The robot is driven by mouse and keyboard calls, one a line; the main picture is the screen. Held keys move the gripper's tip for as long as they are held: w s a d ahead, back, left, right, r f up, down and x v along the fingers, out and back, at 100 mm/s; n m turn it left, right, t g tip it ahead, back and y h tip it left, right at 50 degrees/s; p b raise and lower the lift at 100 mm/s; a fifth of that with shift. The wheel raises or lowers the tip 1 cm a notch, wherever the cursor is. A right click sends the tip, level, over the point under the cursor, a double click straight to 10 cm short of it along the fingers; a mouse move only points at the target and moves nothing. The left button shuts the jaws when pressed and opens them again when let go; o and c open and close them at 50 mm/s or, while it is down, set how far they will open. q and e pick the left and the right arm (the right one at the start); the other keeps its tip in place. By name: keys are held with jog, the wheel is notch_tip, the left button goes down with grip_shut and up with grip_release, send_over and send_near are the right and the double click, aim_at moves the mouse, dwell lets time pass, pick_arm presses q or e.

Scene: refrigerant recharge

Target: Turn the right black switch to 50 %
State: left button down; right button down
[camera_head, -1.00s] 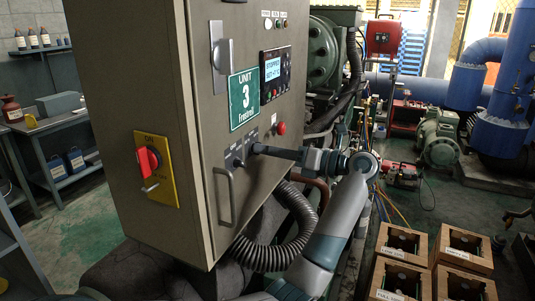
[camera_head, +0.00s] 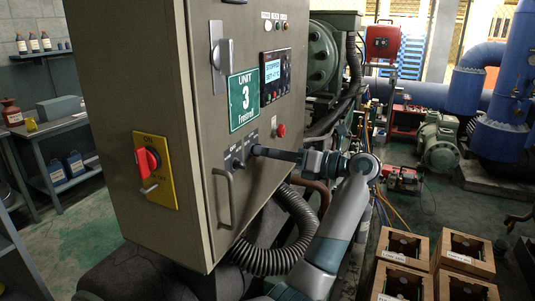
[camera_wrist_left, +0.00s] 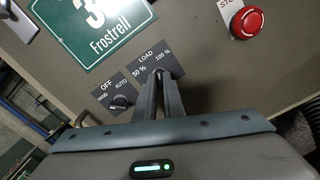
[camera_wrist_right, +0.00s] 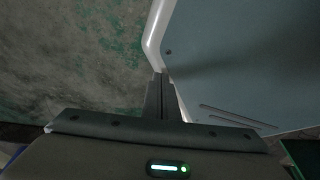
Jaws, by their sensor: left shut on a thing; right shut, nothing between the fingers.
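My left gripper (camera_head: 256,150) reaches the grey cabinet front from the right and is shut on the right black switch. In the left wrist view the fingers (camera_wrist_left: 160,76) close over the switch below the LOAD plate (camera_wrist_left: 150,55), marked 50 % and 100 %. The switch itself is mostly hidden by the fingers, and I cannot tell its angle. The left black switch (camera_wrist_left: 120,102), marked OFF, HAND and AUTO, is beside it, free. My right gripper (camera_wrist_right: 160,76) is shut and empty in the right wrist view, beside a pale tube and a blue-grey panel.
A red stop button (camera_wrist_left: 246,22) is up and right of the LOAD plate. The cabinet also has a door handle (camera_head: 222,196) and a red rotary switch (camera_head: 147,160) on a yellow plate. A ribbed black hose (camera_head: 262,259) hangs below. Wooden crates (camera_head: 403,247) stand at lower right.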

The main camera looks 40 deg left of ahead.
pick_arm(q)
jog(key=shift+f+b, duration=0.2)
jog(key=shift+b, duration=0.4)
pick_arm(e)
jog(key=shift+t, duration=0.4)
jog(key=shift+w+a+r, duration=0.1)
jog(key=shift+w+a, duration=0.15)
jog(key=shift+w, duration=0.4)
jog(key=shift+w+a, duration=0.3)
jog(key=shift+w, duration=0.3)
jog(key=shift+w+a+r, duration=0.1)
jog(key=shift+w+a, duration=0.15)
jog(key=shift+w, duration=0.4)
pick_arm(q)
jog(key=shift+n, duration=0.3)
pick_arm(e)
jog(key=shift+w+a+r+t, duration=0.1)
jog(key=shift+w+a+t, duration=0.05)
jog(key=shift+w, duration=0.25)
jog(key=shift+w+a+r+t, duration=0.1)
jog(key=shift+w+a+t, duration=0.05)
jog(key=shift+w, duration=0.25)
jog(key=shift+w+a+y, duration=0.1)
jog(key=shift+w+y, duration=0.1)
jog(key=shift+y, duration=0.1)
pick_arm(q)
jog(key=shift+b, duration=0.3)
pick_arm(e)
jog(key=shift+f, duration=0.1)
